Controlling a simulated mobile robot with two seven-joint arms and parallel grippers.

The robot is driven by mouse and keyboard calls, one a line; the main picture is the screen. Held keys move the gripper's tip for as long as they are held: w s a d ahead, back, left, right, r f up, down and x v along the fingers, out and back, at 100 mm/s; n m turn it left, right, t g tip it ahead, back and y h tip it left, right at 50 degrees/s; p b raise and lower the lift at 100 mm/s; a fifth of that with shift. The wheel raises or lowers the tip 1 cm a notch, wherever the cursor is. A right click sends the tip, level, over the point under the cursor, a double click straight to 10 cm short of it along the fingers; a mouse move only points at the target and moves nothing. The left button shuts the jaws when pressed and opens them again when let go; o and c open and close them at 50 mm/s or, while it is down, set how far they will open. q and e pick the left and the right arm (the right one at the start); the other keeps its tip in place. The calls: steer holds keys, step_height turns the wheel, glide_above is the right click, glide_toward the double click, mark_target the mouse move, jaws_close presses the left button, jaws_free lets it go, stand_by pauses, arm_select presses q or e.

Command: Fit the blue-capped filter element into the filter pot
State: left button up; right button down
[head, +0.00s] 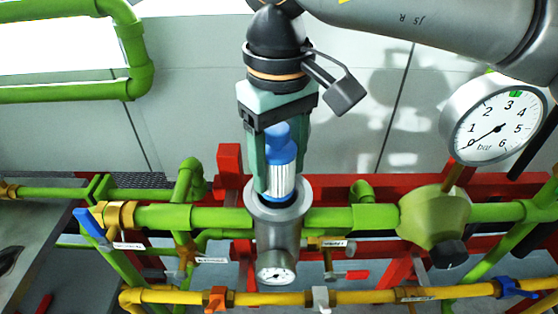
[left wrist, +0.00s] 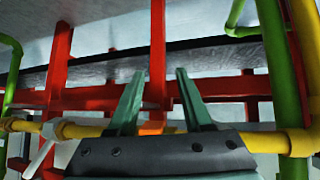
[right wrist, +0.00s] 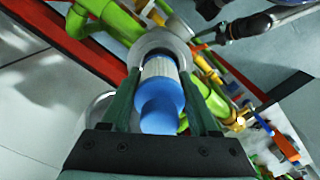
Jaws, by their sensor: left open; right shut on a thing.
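The filter element has a blue cap and a white pleated body (head: 281,180). My right gripper (head: 280,190) is shut on it from above. The grey filter pot (head: 277,232) sits in the green pipe line, with a small gauge on its front. The element stands upright over the pot's open top, its lower end at or just inside the rim. In the right wrist view the blue cap (right wrist: 161,105) is between the fingers and the pot's round rim (right wrist: 165,42) surrounds the far end. My left gripper (left wrist: 153,98) is open and empty, facing red frame bars.
A green pipe (head: 345,218) runs left and right of the pot. A blue-handled valve (head: 92,225) is at left, a green valve body (head: 434,216) and large dial gauge (head: 495,125) at right. A yellow pipe (head: 260,297) runs below. Red frame bars stand behind.

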mark_target(278, 129)
steer(key=shift+f, duration=0.55)
arm_select(q)
steer(key=shift+w+d+f, duration=0.1)
steer(key=shift+w, duration=0.1)
arm_select(e)
steer(key=shift+c, duration=0.7)
jaws_free()
steer(key=shift+r, duration=0.2)
step_height(278, 129, up, 12)
steer(key=shift+f+p, duration=0.1)
steer(key=shift+p, duration=0.85)
steer(key=shift+r, duration=0.5)
arm_select(q)
steer(key=shift+s+a+r, duration=0.45)
steer(key=shift+a+r, duration=0.2)
steer(key=shift+a, duration=0.05)
steer(key=shift+s, duration=0.1)
